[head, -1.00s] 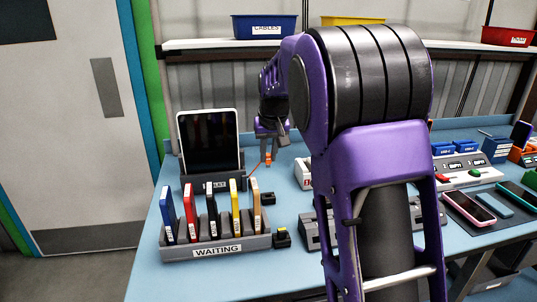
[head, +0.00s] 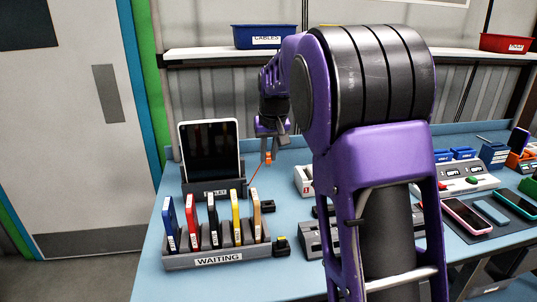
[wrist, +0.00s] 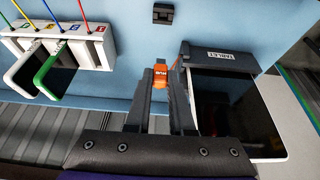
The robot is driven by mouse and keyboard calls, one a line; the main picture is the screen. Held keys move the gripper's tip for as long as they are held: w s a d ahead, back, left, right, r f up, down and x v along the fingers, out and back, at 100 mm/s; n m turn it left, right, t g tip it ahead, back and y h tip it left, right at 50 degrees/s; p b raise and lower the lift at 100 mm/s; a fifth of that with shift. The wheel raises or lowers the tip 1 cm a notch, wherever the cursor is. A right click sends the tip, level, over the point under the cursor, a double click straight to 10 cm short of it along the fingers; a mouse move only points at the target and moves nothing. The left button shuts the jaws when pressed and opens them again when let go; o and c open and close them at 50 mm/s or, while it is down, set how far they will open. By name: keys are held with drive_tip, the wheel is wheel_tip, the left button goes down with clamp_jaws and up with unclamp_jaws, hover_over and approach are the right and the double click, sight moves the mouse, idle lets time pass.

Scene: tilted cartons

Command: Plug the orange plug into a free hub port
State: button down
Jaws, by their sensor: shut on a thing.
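The orange plug (head: 268,157) is between the fingertips of my gripper (head: 267,146), above the blue table behind the tablet's right side. In the wrist view, my gripper (wrist: 160,84) is shut on the orange plug (wrist: 161,74), which has a printed label. A thin orange-red cable (head: 255,176) slants down from the plug in the head view. A white numbered block (wrist: 88,48) with coloured cables and open slots stands at left in the wrist view. Part of it (head: 303,181) shows beside my arm. I cannot tell whether it is the hub.
A tablet (head: 209,151) stands in its dock (head: 214,188). The WAITING rack (head: 190,259) holds several coloured cartridges. A small black block (wrist: 163,14) lies on the table (wrist: 200,20). Phones (head: 468,217) and a panel (head: 465,170) are at right. My arm hides the middle.

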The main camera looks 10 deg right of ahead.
drive_tip(key=shift+r, duration=0.1)
idle(0.3)
wheel_tip(320, 180, down, 6)
drive_tip(key=b, duration=0.4)
drive_tip(key=shift+r, duration=0.15)
idle(0.3)
drive_tip(key=s+d+b, duration=0.1)
drive_tip(key=s+d, duration=0.3)
drive_tip(key=s, duration=0.3)
drive_tip(key=s+d+b, duration=0.2)
drive_tip(key=s+d, duration=0.3)
drive_tip(key=s, duration=0.3)
idle(1.8)
idle(0.4)
drive_tip(key=shift+f+b, duration=0.3)
drive_tip(key=shift+f, duration=2.2)
drive_tip(key=shift+f, duration=0.35)
